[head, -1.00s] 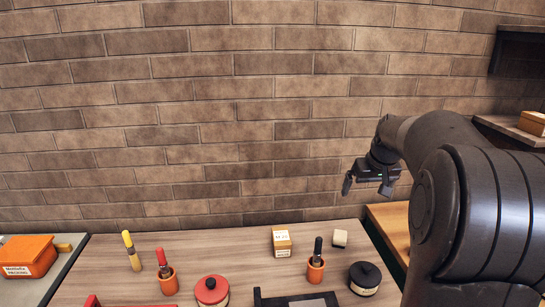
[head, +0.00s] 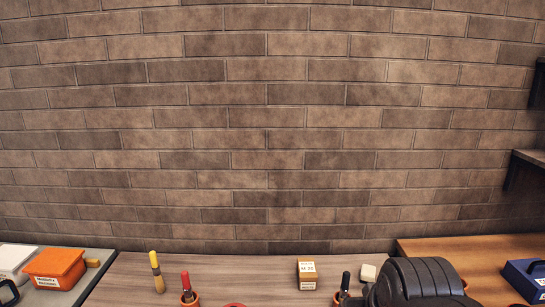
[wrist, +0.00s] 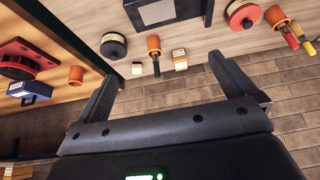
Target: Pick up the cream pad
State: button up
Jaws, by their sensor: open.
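The cream pad (head: 368,272) is a small pale block at the back of the wooden bench in the head view, right of an orange pot with a black-handled tool. My dark arm partly blocks the bench just right of it. In the wrist view the pad (wrist: 137,68) lies near the bench edge by the brick wall, between the spread fingers in the picture. My gripper (wrist: 162,68) is open and empty, apart from the pad. The gripper is hidden or out of frame in the head view.
A tan labelled box (head: 307,274) stands left of the pad. The black-handled tool (head: 345,283) is close beside it. A black round tin (wrist: 113,46) is nearby in the wrist view. A blue box (head: 524,279) sits on the right-hand bench. The brick wall is behind.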

jog(key=shift+s+a+f, duration=0.15)
jog(key=shift+s+f, duration=0.2)
jog(key=shift+s, duration=0.2)
jog(key=shift+s+a+f, duration=0.1)
jog(key=shift+s+f, duration=0.2)
jog(key=shift+s, duration=0.2)
jog(key=c, duration=0.6)
jog(key=shift+c, duration=0.2)
jog(key=shift+w+r, duration=0.1)
jog(key=shift+w, duration=0.05)
jog(key=m+g+h, duration=0.2)
jog(key=m, duration=0.2)
send_over(368, 270)
jog(key=s+a, duration=0.1)
jog(key=s, duration=0.2)
notch_tip(368, 270, down, 19)
jog(key=shift+m+t, duration=0.3)
jog(key=x, duration=1)
jog(key=shift+s+a, duration=0.15)
jog(key=shift+a, duration=0.05)
